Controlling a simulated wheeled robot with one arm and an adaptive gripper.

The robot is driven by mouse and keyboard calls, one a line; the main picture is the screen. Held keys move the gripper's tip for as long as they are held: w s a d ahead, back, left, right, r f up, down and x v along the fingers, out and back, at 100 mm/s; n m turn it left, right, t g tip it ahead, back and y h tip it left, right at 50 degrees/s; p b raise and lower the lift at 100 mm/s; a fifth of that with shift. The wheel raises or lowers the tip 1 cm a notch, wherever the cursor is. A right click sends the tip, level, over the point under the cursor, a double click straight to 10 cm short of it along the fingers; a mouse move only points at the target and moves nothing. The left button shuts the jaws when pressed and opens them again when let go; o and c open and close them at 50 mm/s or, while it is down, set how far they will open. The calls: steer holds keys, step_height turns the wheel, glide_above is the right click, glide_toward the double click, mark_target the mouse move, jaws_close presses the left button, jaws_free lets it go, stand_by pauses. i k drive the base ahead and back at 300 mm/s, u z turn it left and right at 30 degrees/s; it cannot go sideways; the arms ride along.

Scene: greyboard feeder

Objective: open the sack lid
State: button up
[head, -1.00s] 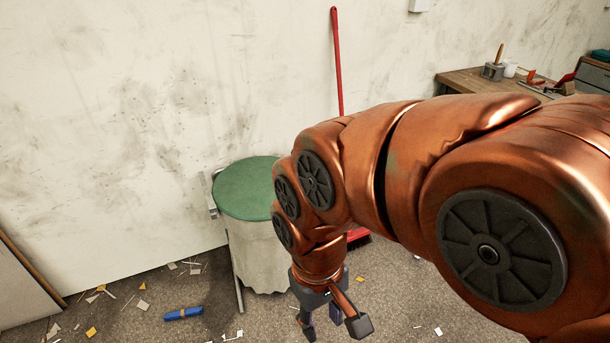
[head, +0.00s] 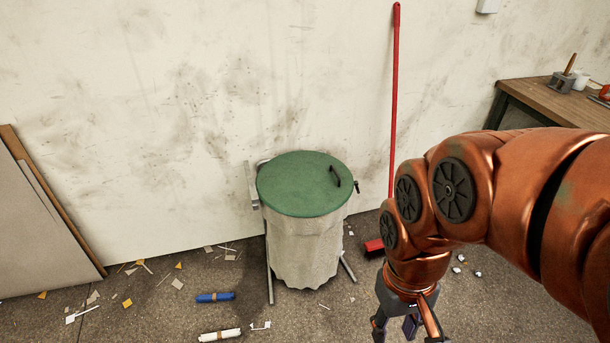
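The sack stand holds a pale sack (head: 305,250) and stands against the wall in the head view. Its round green lid (head: 290,185) lies flat and closed on top. A dark handle (head: 336,177) shows on the lid's right side, and a small dark tab (head: 356,187) sticks out at the rim's right edge. My gripper (head: 408,338) hangs down to the right of the sack and lower in the picture, apart from the lid. Its fingers are spread with nothing seen between them; the tips are partly cut off by the lower picture edge.
A red broom (head: 394,110) leans on the wall right of the sack. A wooden bench (head: 540,98) stands at the right. Blue (head: 214,297) and white rolls (head: 220,335) and scraps litter the floor. Boards (head: 45,220) lean at the left.

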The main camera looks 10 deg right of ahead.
mark_target(299, 184)
steer(key=u, duration=0.2)
steer(key=i, duration=0.8)
steer(key=u, duration=0.65)
